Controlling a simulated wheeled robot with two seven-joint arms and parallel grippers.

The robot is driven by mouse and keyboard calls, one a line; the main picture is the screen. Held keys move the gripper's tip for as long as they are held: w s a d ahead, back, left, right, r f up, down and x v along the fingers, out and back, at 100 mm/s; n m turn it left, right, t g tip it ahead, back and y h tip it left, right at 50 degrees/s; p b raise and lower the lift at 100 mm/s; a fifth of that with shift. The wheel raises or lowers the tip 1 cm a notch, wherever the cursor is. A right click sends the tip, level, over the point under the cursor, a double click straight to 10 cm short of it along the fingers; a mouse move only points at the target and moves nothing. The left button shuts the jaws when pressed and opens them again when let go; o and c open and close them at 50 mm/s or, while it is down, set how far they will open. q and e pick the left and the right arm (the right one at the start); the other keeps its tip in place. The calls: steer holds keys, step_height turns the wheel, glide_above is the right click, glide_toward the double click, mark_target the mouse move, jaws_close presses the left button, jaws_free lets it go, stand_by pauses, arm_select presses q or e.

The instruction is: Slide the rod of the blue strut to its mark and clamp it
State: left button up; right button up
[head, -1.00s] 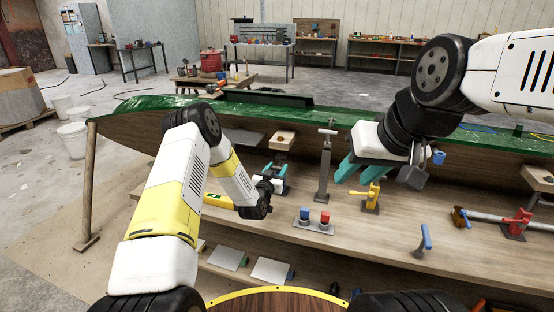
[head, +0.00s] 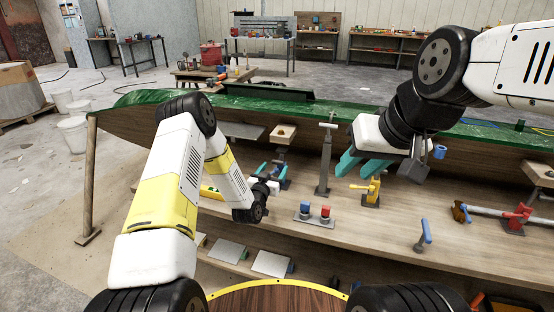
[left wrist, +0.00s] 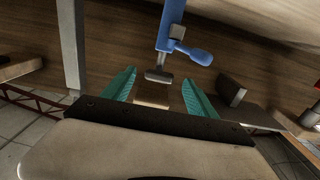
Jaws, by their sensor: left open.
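The blue strut (left wrist: 171,30) shows at the top centre of the left wrist view, with a blue lever (left wrist: 193,52) on its side. Its short grey rod ends in a flat foot (left wrist: 158,76). My left gripper (left wrist: 160,78) is open, its teal fingers spread on either side of a small wooden block (left wrist: 152,96) and close below the foot; it holds nothing. In the head view my left gripper (head: 273,170) is small and partly hidden by its wrist. My right gripper (head: 378,166) is spread open above the bench, apparently empty. I cannot make out the rod's mark.

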arm_select(q)
steer(key=shift+v, duration=1.6)
